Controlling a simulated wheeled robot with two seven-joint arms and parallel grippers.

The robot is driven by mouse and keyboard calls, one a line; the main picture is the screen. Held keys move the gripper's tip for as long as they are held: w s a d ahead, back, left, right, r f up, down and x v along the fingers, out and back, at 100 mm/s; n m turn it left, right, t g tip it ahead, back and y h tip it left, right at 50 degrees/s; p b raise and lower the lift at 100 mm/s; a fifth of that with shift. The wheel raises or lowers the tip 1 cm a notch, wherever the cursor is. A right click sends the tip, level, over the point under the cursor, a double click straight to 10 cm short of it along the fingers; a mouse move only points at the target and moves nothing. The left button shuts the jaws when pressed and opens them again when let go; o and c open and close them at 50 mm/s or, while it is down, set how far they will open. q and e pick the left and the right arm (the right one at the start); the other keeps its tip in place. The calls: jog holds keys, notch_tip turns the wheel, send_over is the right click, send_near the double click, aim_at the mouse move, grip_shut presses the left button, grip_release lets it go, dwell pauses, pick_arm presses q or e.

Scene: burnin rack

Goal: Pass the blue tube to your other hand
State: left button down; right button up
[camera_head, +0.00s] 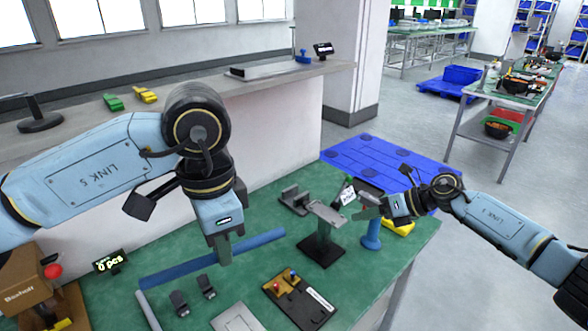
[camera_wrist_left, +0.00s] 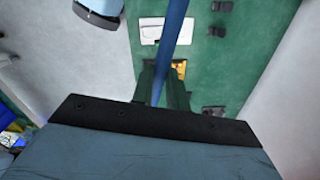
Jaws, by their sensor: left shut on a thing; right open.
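The blue tube (camera_head: 262,242) is long and straight. In the head view it runs slantwise over the green table (camera_head: 330,285), from lower left to upper right. My left gripper (camera_head: 222,256) points down and is shut on the tube near its middle. In the left wrist view the tube (camera_wrist_left: 178,22) passes between the fingers of my left gripper (camera_wrist_left: 165,88) and runs out of the top of the picture. My right gripper (camera_head: 362,200) is open and empty near the table's right end, well apart from the tube.
A dark stand (camera_head: 320,247) and a blue post (camera_head: 371,236) stand between the tube and my right gripper's side. Black clips (camera_head: 206,287), a brown-and-black board (camera_head: 298,297), a grey tube (camera_head: 149,311) and a counter display (camera_head: 110,261) lie nearer the front.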

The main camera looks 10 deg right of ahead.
jog(key=s+a+r+n+g+h, duration=0.1)
jog(key=s+a+r+n+g, duration=0.45)
jog(key=a+r+n, duration=0.45)
jog(key=s+a+r+n+g, duration=0.4)
jog(key=s+a+r+n, duration=0.35)
jog(key=a+r, duration=0.45)
jog(key=shift+n+t, duration=0.25)
jog(key=shift+n, duration=0.1)
jog(key=x, duration=1)
jog(key=shift+d+f, duration=0.15)
jog(key=shift+f, duration=0.25)
